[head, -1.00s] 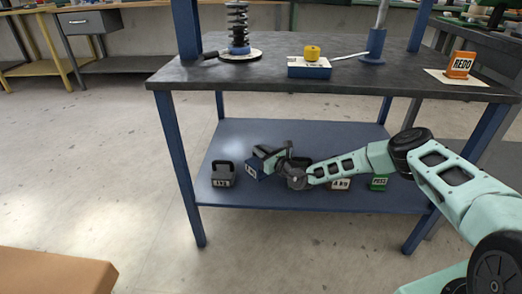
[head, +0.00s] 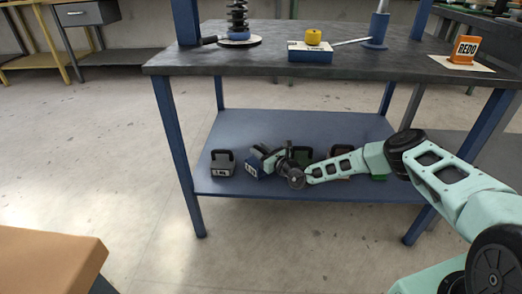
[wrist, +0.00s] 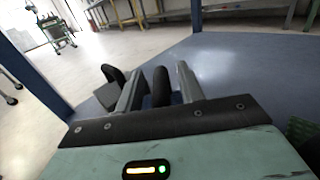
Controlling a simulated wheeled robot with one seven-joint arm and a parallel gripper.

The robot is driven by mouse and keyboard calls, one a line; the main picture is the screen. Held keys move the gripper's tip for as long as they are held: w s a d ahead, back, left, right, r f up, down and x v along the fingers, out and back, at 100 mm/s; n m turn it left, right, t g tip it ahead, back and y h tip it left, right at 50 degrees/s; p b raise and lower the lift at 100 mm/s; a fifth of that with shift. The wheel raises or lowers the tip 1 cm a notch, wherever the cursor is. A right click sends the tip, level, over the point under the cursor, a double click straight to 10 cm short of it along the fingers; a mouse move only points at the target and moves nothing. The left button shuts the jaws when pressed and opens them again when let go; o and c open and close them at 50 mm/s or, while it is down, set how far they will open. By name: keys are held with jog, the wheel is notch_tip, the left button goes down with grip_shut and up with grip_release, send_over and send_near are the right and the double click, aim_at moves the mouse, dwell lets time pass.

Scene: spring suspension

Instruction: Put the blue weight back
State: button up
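The blue weight (head: 253,167) has a white label and stands turned askew on the blue lower shelf (head: 235,130), as far as the head view shows. My gripper (head: 280,160) is at its handle from the right and hides part of it. In the wrist view, the weight's black handle (wrist: 161,88) stands between the two grey fingers of my gripper (wrist: 163,75). Narrow gaps show on both sides of the handle, so the fingers look open around it. Only a sliver of blue body shows there.
A grey weight (head: 222,163) stands just left of the blue one.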

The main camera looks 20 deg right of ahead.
jog(key=shift+r, duration=0.2)
jog(key=p+v, duration=0.5)
jog(key=v, duration=0.7)
jog(key=s+a+r+n+g+y, duration=0.4)
jog(key=a+r+n+g+y, duration=0.25)
jog(key=a+r+n, duration=0.45)
jog(key=s+a+r+n+g, duration=0.5)
jog(key=s+a+n+g, duration=0.1)
jog(key=s, duration=0.2)
jog(key=s+a+r+n+g, duration=0.4)
jog(key=s+a+n+g, duration=0.15)
jog(key=s, duration=0.25)
jog(key=s+r+n+g+h, duration=0.1)
jog(key=s+r+n+h, duration=0.15)
jog(key=s, duration=0.25)
jog(key=s+d+r+n+g+h, duration=0.1)
jog(key=s+n+h, duration=0.2)
jog(key=s, duration=0.1)
jog(key=s+r+n+g+h, duration=0.1)
jog(key=s+r+n+h, duration=0.15)
jog(key=s, duration=0.25)
jog(key=s+d+r+n+t+h, duration=0.5)
jog(key=s+d+n+h, duration=0.1)
jog(key=s+d, duration=0.3)
jog(key=shift+d+r+n, duration=0.2)
jog(key=shift+d+n, duration=0.2)
jog(key=shift+n, duration=0.45)
